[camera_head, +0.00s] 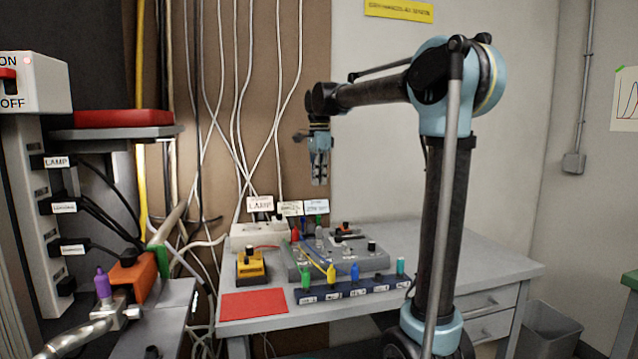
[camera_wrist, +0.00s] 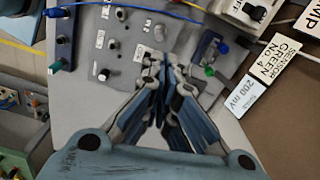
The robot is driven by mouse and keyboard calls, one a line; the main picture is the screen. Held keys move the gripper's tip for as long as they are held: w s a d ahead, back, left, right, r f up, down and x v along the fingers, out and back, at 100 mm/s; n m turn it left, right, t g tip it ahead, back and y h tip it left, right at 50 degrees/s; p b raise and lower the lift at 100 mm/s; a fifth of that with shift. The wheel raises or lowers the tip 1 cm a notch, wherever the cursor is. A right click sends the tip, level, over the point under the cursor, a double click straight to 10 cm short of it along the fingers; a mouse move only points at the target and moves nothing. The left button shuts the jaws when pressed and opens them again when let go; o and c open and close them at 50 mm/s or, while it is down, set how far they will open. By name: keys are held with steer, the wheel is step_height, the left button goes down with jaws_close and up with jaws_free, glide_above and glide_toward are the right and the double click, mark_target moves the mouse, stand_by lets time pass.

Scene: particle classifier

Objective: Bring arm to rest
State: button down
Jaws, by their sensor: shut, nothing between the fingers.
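My arm stands at the right of the head view, its upper link reaching left. My gripper (camera_head: 319,181) hangs from its end, pointing down, in the air above the back of the table (camera_head: 490,272). The fingers are together and hold nothing. In the wrist view my gripper (camera_wrist: 160,72) is also closed, over a grey control panel (camera_wrist: 104,40) with knobs. The gripper appears apart from the panel and the labels below it.
A grey panel (camera_head: 345,262) with colored plugs and wires sits on the table. A red mat (camera_head: 254,303) lies at the front left. A yellow box (camera_head: 251,268) stands behind the mat. White cables (camera_head: 240,110) hang behind the gripper. A bin (camera_head: 545,330) stands at the right.

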steer(key=s+d+f+n, duration=0.3)
steer(key=s+d+f, duration=0.3)
steer(key=s+f, duration=0.1)
steer(key=s+d+f+n+t, duration=0.1)
steer(key=s+d+f+n, duration=0.2)
steer(key=s+d+f, duration=0.3)
steer(key=s+d+f+n, duration=0.4)
steer(key=s+d+f, duration=0.3)
steer(key=s, duration=0.5)
steer(key=shift+s+d+f+t, duration=0.1)
steer(key=shift+f+t, duration=0.25)
steer(key=shift+t, duration=0.05)
steer(key=s+d+f+n, duration=0.2)
steer(key=s+f, duration=0.4)
steer(key=f, duration=0.3)
steer(key=shift+s+d+f+n, duration=0.15)
steer(key=shift+s+f+n, duration=0.15)
steer(key=shift+n, duration=0.4)
